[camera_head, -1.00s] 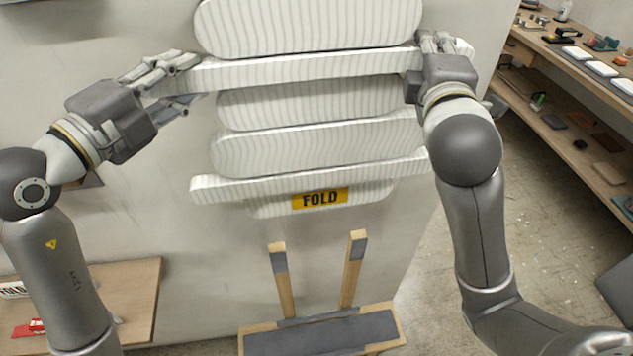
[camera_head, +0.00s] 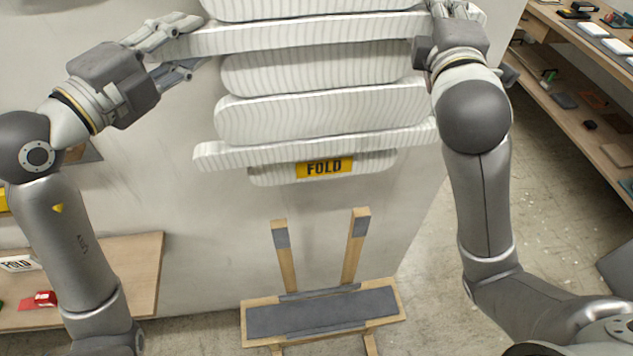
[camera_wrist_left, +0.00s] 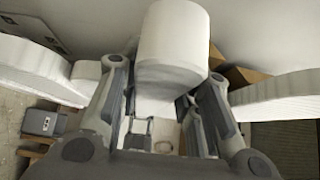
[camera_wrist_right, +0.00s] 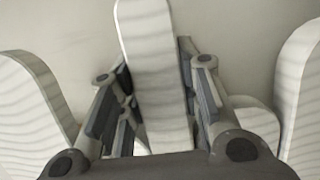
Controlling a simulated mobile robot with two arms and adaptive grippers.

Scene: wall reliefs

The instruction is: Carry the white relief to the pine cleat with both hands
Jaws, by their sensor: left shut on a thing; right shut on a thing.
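The white relief (camera_head: 320,118) is a stack of ribbed, rounded white slabs with a yellow FOLD label (camera_head: 324,167) low on it; its top is cut off in the head view. My left gripper (camera_head: 186,48) is shut on the left end of its long upper bar. That bar end (camera_wrist_left: 172,45) shows between the fingers in the left wrist view. My right gripper (camera_head: 446,10) is shut on the bar's right end, which shows between its fingers in the right wrist view (camera_wrist_right: 152,70). I cannot make out the pine cleat for certain.
Below the relief stands a wooden rack (camera_head: 245,325) with grey pads and two padded uprights. A wooden bench (camera_head: 130,280) with small items is at lower left. Shelves (camera_head: 580,120) with goods line the right. Bare floor (camera_head: 545,200) lies between.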

